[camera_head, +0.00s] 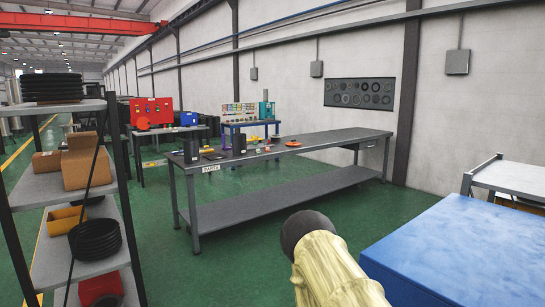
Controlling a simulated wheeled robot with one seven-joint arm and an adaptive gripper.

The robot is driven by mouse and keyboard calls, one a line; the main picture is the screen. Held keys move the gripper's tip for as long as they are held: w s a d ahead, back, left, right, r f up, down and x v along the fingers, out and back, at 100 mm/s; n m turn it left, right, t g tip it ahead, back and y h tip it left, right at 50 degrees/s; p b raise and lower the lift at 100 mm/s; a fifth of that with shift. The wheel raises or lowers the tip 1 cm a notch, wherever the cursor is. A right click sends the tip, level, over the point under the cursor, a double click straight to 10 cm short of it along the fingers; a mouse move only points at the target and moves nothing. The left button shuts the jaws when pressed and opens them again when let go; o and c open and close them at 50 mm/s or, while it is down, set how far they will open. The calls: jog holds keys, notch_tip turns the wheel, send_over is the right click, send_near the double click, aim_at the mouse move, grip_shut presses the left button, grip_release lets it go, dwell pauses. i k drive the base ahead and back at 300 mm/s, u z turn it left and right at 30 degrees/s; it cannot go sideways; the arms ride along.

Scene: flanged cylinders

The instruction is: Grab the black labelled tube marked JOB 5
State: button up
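On the grey workbench (330,143) across the room, a black upright cylinder (191,151) stands near the left end. A second black upright cylinder (239,141) stands a little to its right and farther back. Both are small in the view, and no JOB marking can be read on either, so I cannot tell which is JOB 5. A pale yellow arm part with a dark rounded end rises at the bottom centre, well short of the bench. My gripper's fingers do not show.
A shelf rack (72,184) with boxes and black rings stands close on the left. A blue-topped block (465,250) fills the lower right. Small parts and an orange disc (293,143) lie on the bench. Green floor (235,262) is open before it.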

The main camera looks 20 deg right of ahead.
aim_at(240, 141)
jog(key=z, duration=0.5)
jog(key=i, duration=4.45)
jog(key=u, duration=3.05)
jog(key=k, duration=0.15)
jog(key=z, duration=2.4)
